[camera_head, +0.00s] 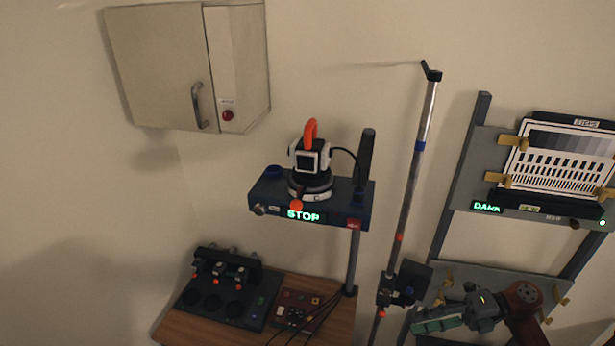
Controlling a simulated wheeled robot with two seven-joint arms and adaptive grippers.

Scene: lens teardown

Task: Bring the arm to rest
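My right gripper (452,315) is at the lower right, its dark grey body joined to my reddish-brown wrist link. It points left, in front of the lower part of a grey rack. A greenish, flat-sided piece shows at its finger end. I cannot tell whether this is part of the fingers or a held thing, nor whether the fingers are open or shut. It is right of the pole's dark clamp block (404,284) and seems close to it in the picture. My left gripper is not in view.
A dark shelf (342,212) with a lit STOP sign bears a device with an orange handle (310,134). A tall pole (411,180) stands right of it. The grey rack (470,160) holds a striped chart (562,160). A wooden table (172,328) carries dark equipment. A cabinet (158,65) hangs upper left.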

